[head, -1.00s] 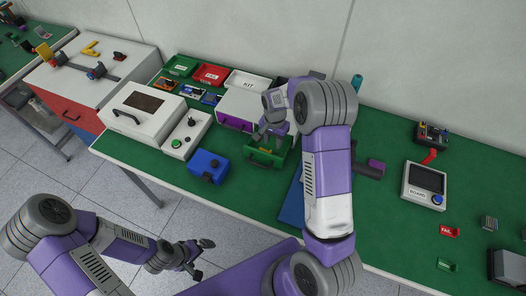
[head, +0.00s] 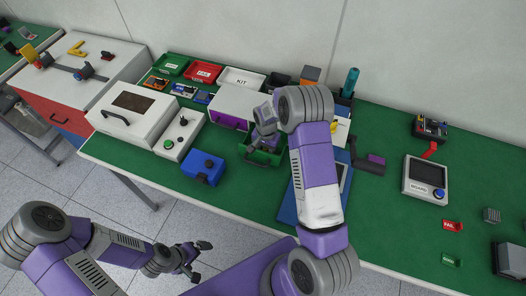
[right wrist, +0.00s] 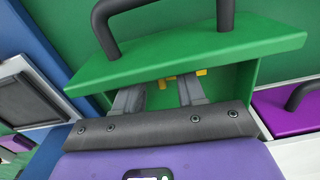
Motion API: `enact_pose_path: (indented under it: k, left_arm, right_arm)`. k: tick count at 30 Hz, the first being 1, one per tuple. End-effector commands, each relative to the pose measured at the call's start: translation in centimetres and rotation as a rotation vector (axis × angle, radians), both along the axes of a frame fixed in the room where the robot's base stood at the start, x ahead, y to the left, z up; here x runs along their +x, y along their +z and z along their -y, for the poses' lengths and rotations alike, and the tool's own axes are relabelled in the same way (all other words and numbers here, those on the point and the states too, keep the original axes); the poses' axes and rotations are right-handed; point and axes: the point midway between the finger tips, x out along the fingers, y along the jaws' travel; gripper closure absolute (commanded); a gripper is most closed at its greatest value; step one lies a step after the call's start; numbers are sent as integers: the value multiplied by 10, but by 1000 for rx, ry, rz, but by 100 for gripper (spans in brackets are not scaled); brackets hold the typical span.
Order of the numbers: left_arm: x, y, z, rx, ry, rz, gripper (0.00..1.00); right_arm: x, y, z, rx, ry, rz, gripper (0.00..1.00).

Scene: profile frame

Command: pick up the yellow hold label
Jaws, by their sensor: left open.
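Yellow pieces, which look like the hold label (right wrist: 201,72), show inside the open green drawer (right wrist: 245,82) in the right wrist view. They are small and partly hidden by my fingers. My right gripper (right wrist: 160,92) reaches into the drawer with its two fingers apart, the yellow close to the fingertips. I cannot tell whether they touch. In the head view my right gripper (head: 263,143) is over the same green drawer (head: 277,158), and the label is hidden. My left gripper (head: 203,260) is open and empty, in front of the bench.
The drawer's black handle (right wrist: 110,22) faces outward. A white case with a purple drawer (head: 226,121) stands beside it. A blue box (head: 203,167) is to the left, a blue panel (head: 288,205) to the right.

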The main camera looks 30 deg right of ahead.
Motion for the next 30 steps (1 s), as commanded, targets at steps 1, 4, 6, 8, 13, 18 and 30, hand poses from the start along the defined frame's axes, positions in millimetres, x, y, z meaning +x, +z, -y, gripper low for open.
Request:
enact_pose_path:
  k: [1,4,6,8,13,18,30]
  left_arm:
    - [0,0,0,0,0,0,0]
    - [0,0,0,0,0,0,0]
    - [0,0,0,0,0,0,0]
    - [0,0,0,0,0,0,0]
    - [0,0,0,0,0,0,0]
    - [0,0,0,0,0,0,0]
    - [0,3,0,0,0,0,0]
  right_arm:
    - [0,0,0,0,0,0,61]
    - [0,0,0,0,0,0,65]
    - [0,1,0,0,0,0,76]
    - [0,0,0,0,0,0,85]
    - [0,1,0,0,0,0,100]
    - [0,1,0,0,0,0,100]
    - [1,35,0,0,0,5,100]
